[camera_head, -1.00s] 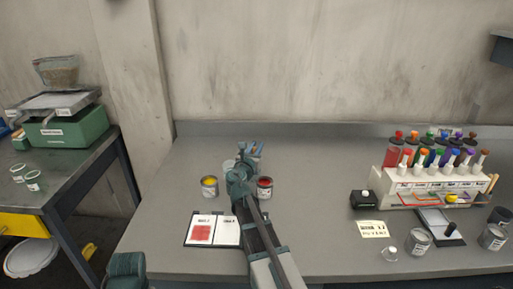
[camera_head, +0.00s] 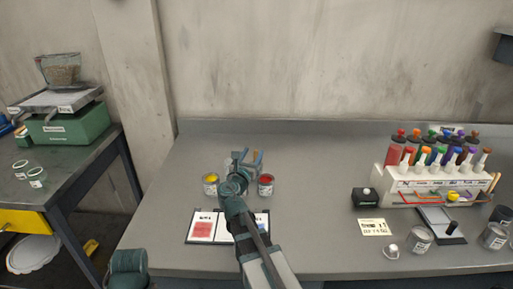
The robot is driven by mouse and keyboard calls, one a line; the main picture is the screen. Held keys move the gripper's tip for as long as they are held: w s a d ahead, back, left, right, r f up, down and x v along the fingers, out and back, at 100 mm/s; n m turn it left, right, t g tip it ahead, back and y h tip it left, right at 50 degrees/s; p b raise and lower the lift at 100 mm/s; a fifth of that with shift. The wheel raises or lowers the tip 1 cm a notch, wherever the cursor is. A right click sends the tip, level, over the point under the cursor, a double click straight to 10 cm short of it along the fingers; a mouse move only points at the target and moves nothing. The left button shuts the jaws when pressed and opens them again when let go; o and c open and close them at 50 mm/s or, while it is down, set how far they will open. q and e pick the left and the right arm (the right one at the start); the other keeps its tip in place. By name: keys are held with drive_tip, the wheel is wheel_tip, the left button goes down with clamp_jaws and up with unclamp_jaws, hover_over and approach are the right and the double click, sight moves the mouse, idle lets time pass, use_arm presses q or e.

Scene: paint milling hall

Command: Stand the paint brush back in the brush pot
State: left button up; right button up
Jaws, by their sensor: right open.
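My right gripper (camera_head: 249,158) is open over the middle of the bench, its fingers pointing towards the wall. A small brownish upright piece (camera_head: 254,155) shows between the fingers; it may be a brush handle, but it is too small to be sure. A pale edge (camera_head: 228,163) beside the left finger may be part of the brush pot; the gripper and wrist hide most of that spot. I cannot tell whether the brush stands or lies. My left gripper is out of view; only a teal part of my left arm shows at lower left.
A yellow paint tin (camera_head: 210,184) and a red one (camera_head: 265,185) stand close on either side of my right wrist. An open booklet (camera_head: 203,227) lies in front. A rack of coloured bottles (camera_head: 432,185) and grey tins (camera_head: 419,239) stand right. The bench between is clear.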

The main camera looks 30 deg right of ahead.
drive_tip(key=v, duration=0.6)
drive_tip(key=shift+s+a, duration=0.2)
drive_tip(key=shift+a, duration=0.05)
drive_tip(key=shift+r, duration=0.15)
idle(0.7)
